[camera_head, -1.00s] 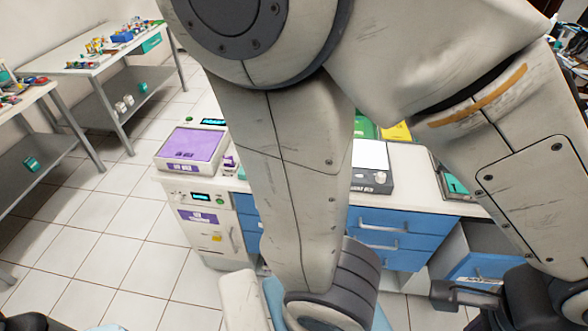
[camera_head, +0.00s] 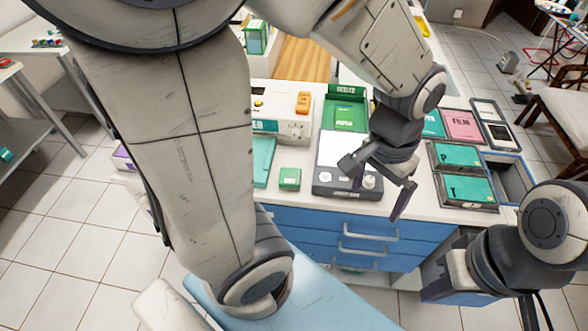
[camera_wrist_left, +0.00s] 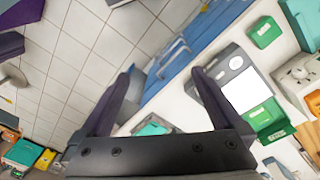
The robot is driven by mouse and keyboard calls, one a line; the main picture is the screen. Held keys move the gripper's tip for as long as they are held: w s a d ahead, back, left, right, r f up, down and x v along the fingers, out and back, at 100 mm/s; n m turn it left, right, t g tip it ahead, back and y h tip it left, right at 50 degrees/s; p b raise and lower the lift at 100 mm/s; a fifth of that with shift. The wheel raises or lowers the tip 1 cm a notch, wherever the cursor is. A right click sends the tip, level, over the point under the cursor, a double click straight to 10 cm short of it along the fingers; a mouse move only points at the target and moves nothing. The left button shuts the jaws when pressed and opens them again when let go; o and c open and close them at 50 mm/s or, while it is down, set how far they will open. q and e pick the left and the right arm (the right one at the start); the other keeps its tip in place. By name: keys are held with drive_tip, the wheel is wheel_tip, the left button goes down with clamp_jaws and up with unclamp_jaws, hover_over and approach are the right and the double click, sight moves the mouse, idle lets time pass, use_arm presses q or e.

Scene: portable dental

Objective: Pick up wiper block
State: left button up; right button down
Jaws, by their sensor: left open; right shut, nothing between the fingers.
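No block in view carries a readable wiper label. A small green block (camera_head: 290,179) lies on the white counter (camera_head: 272,202), left of the grey box with the white panel. A green block (camera_wrist_left: 265,32) also shows at the upper right of the left wrist view; I cannot be sure either is the wiper block. My left gripper (camera_head: 376,203) is open and empty above the counter's front edge, right of the small green block. Its spread fingers (camera_wrist_left: 162,72) show in the left wrist view. My right gripper (camera_head: 456,270) is shut and empty at lower right, its fingertips unclear.
The grey box (camera_head: 347,190) sits close behind my left gripper. A white device (camera_head: 280,112) with an orange piece and a green tray (camera_head: 344,115) stand behind. Teal cases (camera_head: 465,190) lie to the right. Blue drawers (camera_head: 330,232) face the front. My left arm hides the counter's left part.

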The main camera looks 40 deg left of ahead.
use_arm(q)
drive_tip(key=w+a+f+n, duration=0.3)
drive_tip(key=w+a, duration=0.1)
drive_tip(key=a, duration=0.2)
drive_tip(key=n+b, duration=0.4)
drive_tip(key=n, duration=0.3)
hover_over(290, 175)
drive_tip(key=shift+y, duration=0.3)
drive_tip(key=f, duration=1.1)
drive_tip(key=shift+w+f, duration=0.2)
drive_tip(key=shift+w, duration=0.05)
drive_tip(key=shift+f+p, duration=0.3)
drive_tip(key=shift+f, duration=0.35)
drive_tip(key=f, duration=0.3)
drive_tip(key=f+p, duration=0.1)
drive_tip(key=shift+s+d+f, duration=0.1)
drive_tip(key=shift+s+f, duration=0.05)
drive_tip(key=shift+s, duration=0.2)
drive_tip(key=shift+f, duration=0.45)
use_arm(e)
wheel_tip(290, 175, down, 4)
drive_tip(key=shift+a+r, duration=0.1)
drive_tip(key=shift+r, duration=0.15)
